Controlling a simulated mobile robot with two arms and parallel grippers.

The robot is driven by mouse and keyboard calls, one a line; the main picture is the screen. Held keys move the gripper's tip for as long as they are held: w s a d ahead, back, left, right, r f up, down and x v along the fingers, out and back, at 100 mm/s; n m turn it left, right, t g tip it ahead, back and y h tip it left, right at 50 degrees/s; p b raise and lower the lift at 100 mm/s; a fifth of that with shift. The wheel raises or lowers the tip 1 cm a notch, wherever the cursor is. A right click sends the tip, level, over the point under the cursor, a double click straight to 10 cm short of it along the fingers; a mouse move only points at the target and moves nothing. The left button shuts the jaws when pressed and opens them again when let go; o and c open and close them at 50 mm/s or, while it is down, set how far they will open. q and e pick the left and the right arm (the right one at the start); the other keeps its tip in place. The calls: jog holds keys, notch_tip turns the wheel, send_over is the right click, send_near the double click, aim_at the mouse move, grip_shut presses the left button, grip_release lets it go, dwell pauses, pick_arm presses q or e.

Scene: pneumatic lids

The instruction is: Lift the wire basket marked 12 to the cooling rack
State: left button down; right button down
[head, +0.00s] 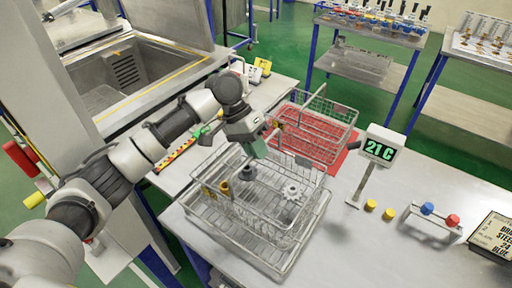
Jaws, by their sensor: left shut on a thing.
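A wire basket (305,207) with a grey part, a brassy part and a pale gear-like part in it is at the centre, over the wire cooling rack (275,262) on the table. I cannot tell whether it rests on the rack or hangs just above it. A yellowish tag (225,189) is on its left side; its number is too small to read. My left gripper (261,153) points down at the basket's far side, shut on what seems to be its handle, mostly hidden by the gripper. My right gripper is not in view.
Another wire basket (335,147) stands on a red mat (350,151) behind. A 21 C display (380,147) on a post stands to the right, near yellow knobs (371,205) and a small stand with blue and red knobs (433,221). An open chamber (140,75) is at left.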

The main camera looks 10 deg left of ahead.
pick_arm(q)
jog(key=shift+r, duration=0.15)
jog(key=c, duration=1.1)
grip_release()
jog(key=shift+s+f, duration=0.1)
jog(key=shift+f, duration=0.15)
jog(key=a+r+p, duration=0.1)
jog(key=r+p, duration=0.1)
jog(key=r, duration=0.5)
jog(key=w+a+r+p, duration=0.1)
jog(key=a+r+p, duration=0.1)
jog(key=r, duration=0.5)
jog(key=w+a+r+p, duration=0.1)
jog(key=a+r+p, duration=0.1)
jog(key=r+p, duration=0.2)
notch_tip(320, 180, up, 4)
jog(key=shift+w+a+f, duration=0.1)
jog(key=shift+f, duration=0.1)
